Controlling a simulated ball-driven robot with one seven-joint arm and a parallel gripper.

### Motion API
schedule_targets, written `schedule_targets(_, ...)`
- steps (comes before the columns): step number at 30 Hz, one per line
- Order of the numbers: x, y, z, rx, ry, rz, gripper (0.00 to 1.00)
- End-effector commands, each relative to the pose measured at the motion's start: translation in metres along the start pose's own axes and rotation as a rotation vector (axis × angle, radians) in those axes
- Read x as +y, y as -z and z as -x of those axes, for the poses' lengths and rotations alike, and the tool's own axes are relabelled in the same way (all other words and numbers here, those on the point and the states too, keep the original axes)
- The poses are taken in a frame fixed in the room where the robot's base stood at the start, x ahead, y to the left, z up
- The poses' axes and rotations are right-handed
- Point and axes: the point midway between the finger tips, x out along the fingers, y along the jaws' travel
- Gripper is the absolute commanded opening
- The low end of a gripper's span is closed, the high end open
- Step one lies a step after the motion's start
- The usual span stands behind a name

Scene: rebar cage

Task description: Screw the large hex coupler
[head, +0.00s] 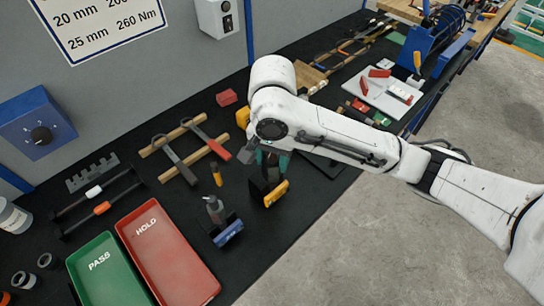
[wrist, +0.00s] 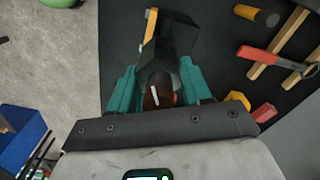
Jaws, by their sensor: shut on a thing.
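My gripper (wrist: 158,95) has teal fingers, one on each side of a dark reddish-brown round piece with a white mark (wrist: 158,92), and is shut on it. This piece appears to be the large hex coupler; its hex faces cannot be made out. Directly beyond it in the wrist view is a black block with a yellow handle (wrist: 151,24). In the head view my gripper (head: 268,160) points down just above the black block with the yellow handle (head: 275,194). My arm and fingers hide the coupler there.
A second fixture with a blue handle (head: 228,233) stands to the left, near the red HOLD tray (head: 165,250) and green PASS tray (head: 105,270). Hammer-like tools on wooden strips (head: 205,153) lie behind. A white board (head: 385,97) lies further right. The bench front edge is close.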

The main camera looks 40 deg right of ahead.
Motion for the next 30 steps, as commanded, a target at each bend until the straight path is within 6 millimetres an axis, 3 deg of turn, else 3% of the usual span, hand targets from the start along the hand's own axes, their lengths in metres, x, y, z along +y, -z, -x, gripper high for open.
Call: schedule_targets(30, 0.0035, -0.0009, 0.0011, 0.001, 0.004, -0.914, 0.18)
